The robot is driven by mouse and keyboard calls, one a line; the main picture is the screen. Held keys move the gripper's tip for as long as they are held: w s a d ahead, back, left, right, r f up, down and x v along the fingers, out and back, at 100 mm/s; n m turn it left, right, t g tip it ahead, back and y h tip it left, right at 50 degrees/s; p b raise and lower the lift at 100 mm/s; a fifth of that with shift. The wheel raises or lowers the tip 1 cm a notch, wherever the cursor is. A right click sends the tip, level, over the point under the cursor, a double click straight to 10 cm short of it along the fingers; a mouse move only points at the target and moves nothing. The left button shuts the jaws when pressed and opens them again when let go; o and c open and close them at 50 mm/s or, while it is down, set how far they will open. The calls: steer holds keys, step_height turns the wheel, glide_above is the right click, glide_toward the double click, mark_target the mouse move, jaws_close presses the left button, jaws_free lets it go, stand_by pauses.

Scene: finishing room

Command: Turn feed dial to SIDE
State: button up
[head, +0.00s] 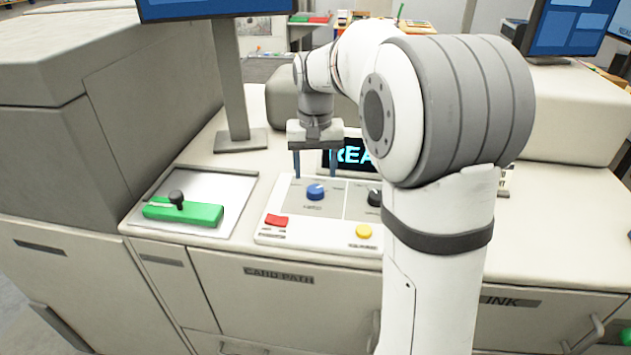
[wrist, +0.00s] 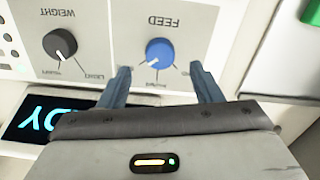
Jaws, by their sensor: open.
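The feed dial (head: 316,192) is a blue round knob on the white control panel. In the wrist view the blue dial (wrist: 160,52) appears upside down under the word FEED, and its white pointer mark faces lower left. Small labels sit around it, too small to read surely, so I cannot tell which is SIDE. My gripper (head: 318,170) is open, pointing down above the panel near the dial. In the wrist view the two blue-grey fingers of my gripper (wrist: 160,68) stand apart on either side of the dial, with nothing between them.
A black WEIGHT dial (wrist: 60,44) sits beside the feed dial. A red button (head: 277,221) and a yellow button (head: 364,232) are on the panel's front. A lit display (head: 350,155) stands behind. A green block with a black knob (head: 183,211) lies left.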

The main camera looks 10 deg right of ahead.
steer(key=shift+r, duration=1.4)
